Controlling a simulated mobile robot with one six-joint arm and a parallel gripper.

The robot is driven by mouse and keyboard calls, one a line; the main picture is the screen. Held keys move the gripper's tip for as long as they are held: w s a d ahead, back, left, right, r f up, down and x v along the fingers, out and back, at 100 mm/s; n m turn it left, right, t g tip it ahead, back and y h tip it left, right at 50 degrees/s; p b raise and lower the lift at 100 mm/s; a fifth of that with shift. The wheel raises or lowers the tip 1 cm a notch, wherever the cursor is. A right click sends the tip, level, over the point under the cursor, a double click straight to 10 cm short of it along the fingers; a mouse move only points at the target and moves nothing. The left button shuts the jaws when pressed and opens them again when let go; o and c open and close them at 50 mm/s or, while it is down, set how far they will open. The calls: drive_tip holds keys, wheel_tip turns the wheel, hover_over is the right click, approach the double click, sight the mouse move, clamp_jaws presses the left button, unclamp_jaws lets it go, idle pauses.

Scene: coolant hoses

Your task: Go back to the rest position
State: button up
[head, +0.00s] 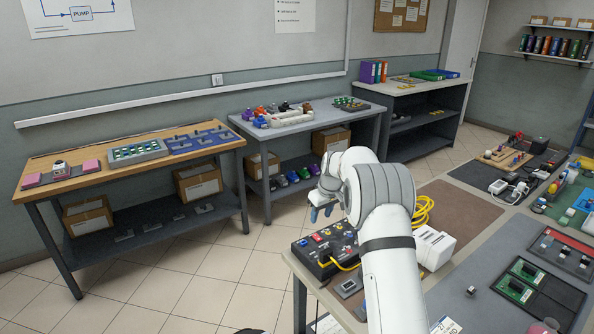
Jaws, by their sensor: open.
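My white arm rises from the bottom centre of the head view over the near table. My gripper (318,212) hangs at the arm's left end, near the back left corner of that table. Its small blue-tipped fingers are partly seen and look apart, with nothing visible between them. It is clear of the black box with coloured connectors (332,246) below it. Part of the gripper is hidden by my own arm. On the grey bench (330,118) at the back stand a pale cylindrical part (285,117) and several coloured fittings (262,111).
The near table (470,240) carries a yellow cable coil (423,210), a white box (434,246) and green circuit boards (516,290). A wooden bench (90,180) stands at the left and a dark cabinet (425,115) at the back. Tiled floor (190,265) between them is free.

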drive_tip(key=s+r+m, duration=0.1)
drive_tip(key=s+r, duration=0.7)
drive_tip(key=s, duration=0.3)
drive_tip(key=s+r+m, duration=0.2)
drive_tip(key=s+r, duration=0.6)
drive_tip(key=s, duration=0.3)
drive_tip(key=s+f+m+h, duration=0.1)
drive_tip(key=s+f+m, duration=0.1)
drive_tip(key=s, duration=2.3)
drive_tip(key=shift+s+d+f+m, duration=0.15)
drive_tip(key=shift+s+f+m, duration=0.1)
drive_tip(key=shift+m, duration=0.05)
